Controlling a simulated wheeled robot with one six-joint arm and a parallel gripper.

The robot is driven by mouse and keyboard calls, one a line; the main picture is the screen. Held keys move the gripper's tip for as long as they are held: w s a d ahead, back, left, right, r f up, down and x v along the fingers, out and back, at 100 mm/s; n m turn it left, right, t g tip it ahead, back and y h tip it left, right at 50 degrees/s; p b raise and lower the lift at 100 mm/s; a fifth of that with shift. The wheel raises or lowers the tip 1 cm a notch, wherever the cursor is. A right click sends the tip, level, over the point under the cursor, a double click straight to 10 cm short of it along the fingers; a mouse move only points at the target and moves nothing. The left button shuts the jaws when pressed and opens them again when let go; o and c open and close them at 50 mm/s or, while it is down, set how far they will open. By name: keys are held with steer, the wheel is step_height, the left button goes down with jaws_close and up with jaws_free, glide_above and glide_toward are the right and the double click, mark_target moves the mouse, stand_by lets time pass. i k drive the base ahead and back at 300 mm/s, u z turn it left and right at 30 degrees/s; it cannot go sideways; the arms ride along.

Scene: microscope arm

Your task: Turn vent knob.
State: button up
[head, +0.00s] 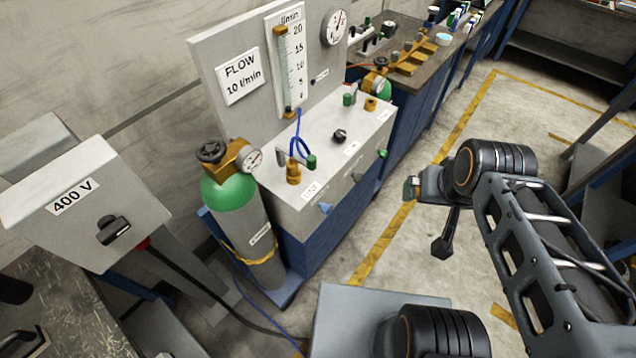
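The grey flow cabinet (375,118) stands left of centre in the head view. Its sloped top carries a black round knob (339,136), a brass fitting with a green knob (311,161), and small labels too small to read surely. On its front face are a blue knob (325,208), a dark knob (357,177) and a green knob (382,153). I cannot tell which one is the vent knob. My gripper (412,188) is in the air to the right of the cabinet, apart from all knobs. Its fingers are too small to tell open from shut.
A gas cylinder (245,235) with a green shoulder and brass regulator stands left of the cabinet. A 400 V switch box (65,205) is at the far left. A blue bench with brass fittings (410,55) stands behind.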

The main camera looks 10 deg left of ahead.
mark_target(383, 154)
steer(key=z, duration=0.35)
steer(key=i, duration=0.95)
steer(key=u, duration=0.55)
